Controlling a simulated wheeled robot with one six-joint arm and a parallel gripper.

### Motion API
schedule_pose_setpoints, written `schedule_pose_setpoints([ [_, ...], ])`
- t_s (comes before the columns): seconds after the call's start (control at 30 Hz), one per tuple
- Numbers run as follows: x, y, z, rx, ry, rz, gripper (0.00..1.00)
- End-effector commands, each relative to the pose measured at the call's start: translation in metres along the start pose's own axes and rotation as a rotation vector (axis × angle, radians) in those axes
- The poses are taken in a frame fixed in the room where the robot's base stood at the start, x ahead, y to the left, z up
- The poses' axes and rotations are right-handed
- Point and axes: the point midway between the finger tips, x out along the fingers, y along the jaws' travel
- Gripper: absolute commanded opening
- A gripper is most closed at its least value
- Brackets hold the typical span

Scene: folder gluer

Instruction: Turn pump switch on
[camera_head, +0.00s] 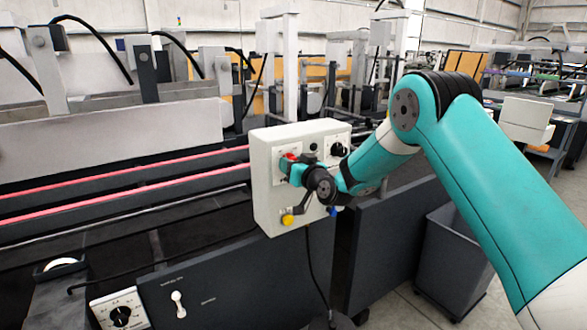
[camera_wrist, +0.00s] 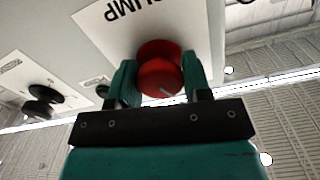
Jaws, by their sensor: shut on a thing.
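The pump switch is a round red knob (camera_wrist: 160,78) on a white plate marked PUMP (camera_wrist: 125,22), which appears upside down in the wrist view. In the head view the red knob (camera_head: 290,156) shows at the upper left of a white control box (camera_head: 263,200), partly hidden by my gripper (camera_head: 293,168). In the wrist view my gripper (camera_wrist: 160,82) has one teal finger on each side of the knob and is shut on it. A light line on the knob face lies at a slant.
The box also has a black knob (camera_head: 338,149), a yellow button (camera_head: 287,220) and a blue button (camera_head: 333,211). A lower panel with a dial (camera_head: 121,316) and a white lever (camera_head: 178,304) is at bottom left. A grey bin (camera_head: 452,262) stands right.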

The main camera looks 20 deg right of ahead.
Motion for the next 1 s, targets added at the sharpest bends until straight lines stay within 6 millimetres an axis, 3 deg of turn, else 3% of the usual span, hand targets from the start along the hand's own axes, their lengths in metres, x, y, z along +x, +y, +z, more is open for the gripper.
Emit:
schedule_pose_setpoints([
  [1.0,0.0003,0.0011,-0.001,0.896,0.004,0.0,0.21],
])
